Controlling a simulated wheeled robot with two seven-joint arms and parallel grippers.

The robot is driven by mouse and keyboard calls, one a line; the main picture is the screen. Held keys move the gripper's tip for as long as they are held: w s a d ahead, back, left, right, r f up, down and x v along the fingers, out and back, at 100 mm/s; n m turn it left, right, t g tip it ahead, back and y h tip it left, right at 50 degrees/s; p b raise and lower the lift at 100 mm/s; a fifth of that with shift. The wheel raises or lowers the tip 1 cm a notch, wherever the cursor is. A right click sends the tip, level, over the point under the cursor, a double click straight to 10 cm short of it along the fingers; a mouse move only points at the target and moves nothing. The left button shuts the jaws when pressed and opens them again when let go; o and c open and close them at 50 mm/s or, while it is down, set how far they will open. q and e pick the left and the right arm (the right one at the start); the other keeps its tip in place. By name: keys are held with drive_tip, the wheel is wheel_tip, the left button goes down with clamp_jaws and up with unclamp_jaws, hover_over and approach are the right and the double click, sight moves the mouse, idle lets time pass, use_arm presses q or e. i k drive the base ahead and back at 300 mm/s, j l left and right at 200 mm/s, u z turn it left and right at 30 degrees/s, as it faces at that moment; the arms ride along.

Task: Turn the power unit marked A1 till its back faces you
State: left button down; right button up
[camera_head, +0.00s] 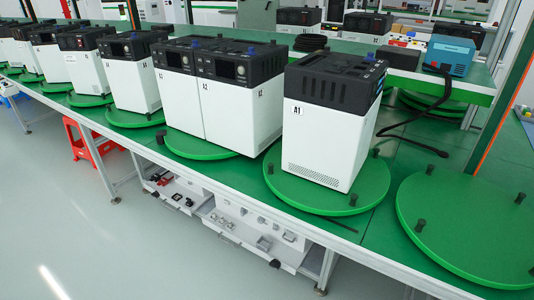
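The power unit marked A1 (318,145) is a tall white box with a black top section. It stands upright on a round green turntable (372,186) with small black pegs near its rim. The face turned to me carries the A1 label (298,110) at its upper left and rows of vent holes at the bottom. A narrow strip of its right side shows; its far faces are hidden. Neither of my grippers is in view.
To its left, units marked A2 (232,110) and others stand along the green line table. An empty turntable (470,228) is at the right. A black cable (418,125) runs from a blue device (449,54) behind. A red stool (85,145) stands below left.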

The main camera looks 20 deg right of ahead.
sight(372, 185)
drive_tip(key=i+j+z, duration=0.2)
drive_tip(key=i+z, duration=0.2)
drive_tip(key=i+j+z, duration=0.4)
drive_tip(key=i, duration=0.15)
